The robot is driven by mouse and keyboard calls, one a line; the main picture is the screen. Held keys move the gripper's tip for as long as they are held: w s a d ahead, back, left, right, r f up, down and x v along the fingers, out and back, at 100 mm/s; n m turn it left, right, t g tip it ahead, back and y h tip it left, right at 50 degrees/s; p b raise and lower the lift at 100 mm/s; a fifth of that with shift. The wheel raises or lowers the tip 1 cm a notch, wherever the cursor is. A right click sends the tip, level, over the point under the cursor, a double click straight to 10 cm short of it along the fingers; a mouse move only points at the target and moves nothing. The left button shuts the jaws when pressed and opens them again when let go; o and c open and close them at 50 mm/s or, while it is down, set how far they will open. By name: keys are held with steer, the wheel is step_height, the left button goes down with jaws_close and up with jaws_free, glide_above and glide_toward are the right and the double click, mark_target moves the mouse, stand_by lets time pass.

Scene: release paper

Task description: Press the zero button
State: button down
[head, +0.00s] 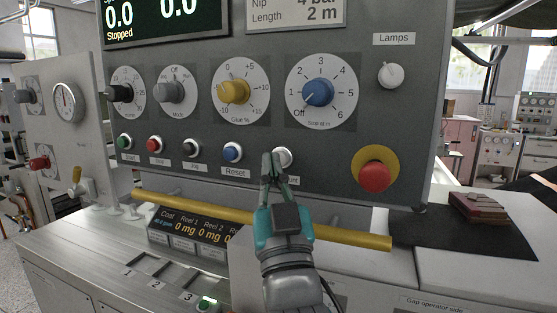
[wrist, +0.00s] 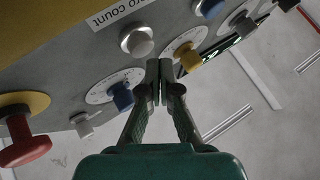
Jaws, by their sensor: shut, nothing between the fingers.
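The zero button is a round silver-white button (head: 286,156) on the grey control panel, at the right end of the lower button row. My gripper's fingers partly cover it and its label in the head view. In the wrist view the button (wrist: 137,41) shows whole, beside a white label (wrist: 118,14) whose visible part ends in "ro count". My gripper (head: 271,157) is shut and empty, fingers pointing up at the panel. Its tips also show in the wrist view (wrist: 160,68), below and right of the button. I cannot tell whether they touch the panel.
The blue Reset button (head: 233,152) is just left of my gripper. A blue dial (head: 318,92) and a yellow dial (head: 234,91) sit above. A red emergency stop (head: 375,177) is to the right. A yellow bar (head: 345,236) runs below the panel.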

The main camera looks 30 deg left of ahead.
steer(key=shift+s, duration=0.1)
steer(key=s, duration=0.2)
steer(key=s+d, duration=0.1)
steer(key=s, duration=0.1)
steer(key=shift+s+d, duration=0.1)
steer(key=shift+s, duration=0.3)
stand_by(1.0)
